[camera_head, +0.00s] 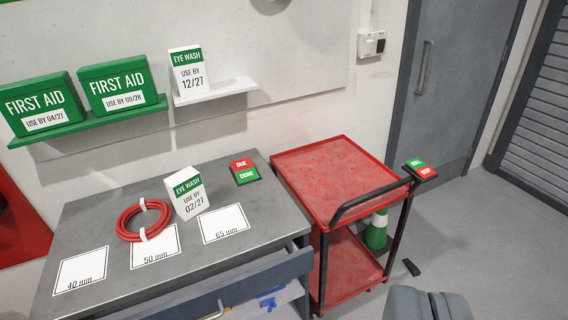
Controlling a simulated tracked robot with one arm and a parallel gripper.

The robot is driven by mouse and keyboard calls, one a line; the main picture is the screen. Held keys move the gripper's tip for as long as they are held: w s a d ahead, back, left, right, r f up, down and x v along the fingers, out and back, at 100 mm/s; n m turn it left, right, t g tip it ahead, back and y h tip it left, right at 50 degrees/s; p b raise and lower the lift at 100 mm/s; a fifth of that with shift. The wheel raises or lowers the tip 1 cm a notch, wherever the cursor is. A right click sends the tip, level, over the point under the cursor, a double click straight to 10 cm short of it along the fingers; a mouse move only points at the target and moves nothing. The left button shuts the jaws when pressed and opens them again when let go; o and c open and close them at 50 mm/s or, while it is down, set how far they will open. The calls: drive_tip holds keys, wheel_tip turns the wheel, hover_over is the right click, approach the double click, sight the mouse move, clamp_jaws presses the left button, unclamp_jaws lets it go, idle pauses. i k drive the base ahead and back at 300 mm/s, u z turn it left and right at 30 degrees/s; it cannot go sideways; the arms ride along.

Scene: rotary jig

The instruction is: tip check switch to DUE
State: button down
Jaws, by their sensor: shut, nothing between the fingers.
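The check switch (245,171) is a small rocker at the back right of the grey workbench top. Its far half is red and marked DUE, and its near half is green and marked DONE. I cannot tell for sure which half is pressed down. My gripper (432,304) shows at the bottom edge, right of centre. It is shut and empty, in front of the red cart and well away from the switch.
On the workbench (95,215) are an eye wash box (186,190), a coiled red hose (143,219) and several white cards. An open drawer (245,290) juts out in front. A red cart (335,175) with a green-and-red rocker (421,168) on its handle stands right.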

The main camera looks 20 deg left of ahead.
sight(244, 169)
drive_tip(key=u, duration=0.2)
drive_tip(key=i, duration=1.1)
drive_tip(key=u, duration=0.35)
drive_tip(key=i, duration=0.95)
drive_tip(key=u, duration=0.05)
